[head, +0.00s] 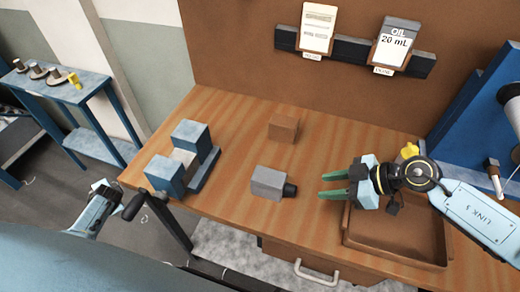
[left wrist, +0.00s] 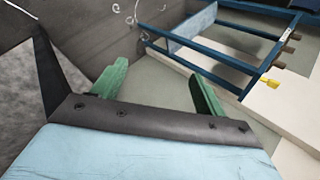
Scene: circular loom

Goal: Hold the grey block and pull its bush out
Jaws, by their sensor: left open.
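The grey block (head: 267,182) lies on the wooden bench near its middle. Its dark bush (head: 290,190) sticks out of the block's right end. My right gripper (head: 321,186) is to the right of the bush, its green fingers apart and pointing left toward it. A gap shows between the fingertips and the bush, and nothing is between the fingers. My left gripper is open and empty in the left wrist view (left wrist: 157,74). In the head view my left arm's end is low at the left, off the bench and far from the block.
A blue vise (head: 166,175) with a black handle stands at the bench's left end. A brown block (head: 284,129) lies behind the grey block. A brown tray (head: 395,248) is at the right, partly under my right arm. A blue side table (head: 50,90) is at far left.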

